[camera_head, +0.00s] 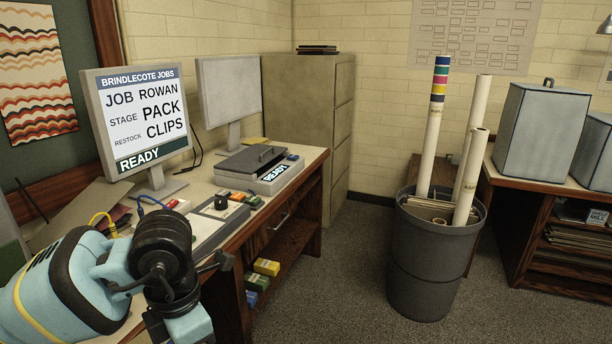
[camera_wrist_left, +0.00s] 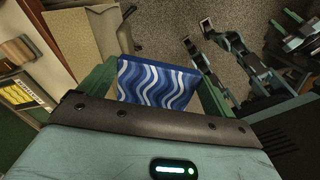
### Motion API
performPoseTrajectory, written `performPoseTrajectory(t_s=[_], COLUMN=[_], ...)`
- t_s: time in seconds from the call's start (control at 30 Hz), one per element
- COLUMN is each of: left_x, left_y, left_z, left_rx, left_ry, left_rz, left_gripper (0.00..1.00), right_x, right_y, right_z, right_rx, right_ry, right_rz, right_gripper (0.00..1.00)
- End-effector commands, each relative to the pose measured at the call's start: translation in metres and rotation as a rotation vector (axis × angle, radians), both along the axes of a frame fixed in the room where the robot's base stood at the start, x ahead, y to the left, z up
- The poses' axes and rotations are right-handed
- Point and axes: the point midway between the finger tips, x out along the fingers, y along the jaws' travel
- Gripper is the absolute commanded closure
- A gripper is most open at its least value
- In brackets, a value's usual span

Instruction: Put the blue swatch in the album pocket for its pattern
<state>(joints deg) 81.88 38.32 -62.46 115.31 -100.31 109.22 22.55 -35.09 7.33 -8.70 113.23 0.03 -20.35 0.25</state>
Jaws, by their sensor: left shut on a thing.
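The blue swatch (camera_wrist_left: 155,84) shows in the left wrist view, with white and pale-blue wavy stripes. My left gripper (camera_wrist_left: 158,72) is shut on it, with a green finger at each side. In the head view my left arm comes in at the lower left, and its fingertips and the swatch are out of frame. My right gripper (camera_wrist_left: 199,36) shows in the left wrist view, apart from the swatch; its two tips look spread and empty.
A wooden desk (camera_head: 262,219) on the left bears a job monitor (camera_head: 132,116), a second monitor (camera_head: 229,90) and a grey device (camera_head: 270,182). A bin (camera_head: 432,255) of rolled tubes stands on the right, before a wooden bench (camera_head: 500,215). The carpet between is clear.

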Motion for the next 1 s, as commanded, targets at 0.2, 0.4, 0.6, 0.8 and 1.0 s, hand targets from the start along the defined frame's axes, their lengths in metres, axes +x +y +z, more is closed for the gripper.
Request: performPoseTrajectory(t_s=[0.2,0.4,0.6,0.8,1.0], left_x=[-0.004,-0.008,-0.011,-0.016,-0.021], left_y=[0.007,0.013,0.019,0.025,0.031], left_z=[-0.009,-0.017,-0.026,-0.034,-0.042], left_rx=[0.001,0.000,0.001,-0.001,-0.002], left_ry=[-0.001,-0.001,-0.001,0.000,0.000], left_rz=[-0.343,-0.665,-0.986,-1.308,-1.630], left_gripper=[0.36,0.36,0.36,0.36,0.36], right_x=[0.006,0.002,0.003,0.003,0.004], right_y=[0.002,0.003,0.004,0.004,0.003], right_z=[0.004,0.003,0.004,0.005,0.006], right_rx=[0.006,0.009,0.011,0.011,0.007], right_ry=[-0.012,-0.005,-0.008,-0.010,-0.013], right_rz=[-0.005,-0.010,-0.013,-0.013,-0.010], right_gripper=[0.64,0.64,0.64,0.64,0.64])
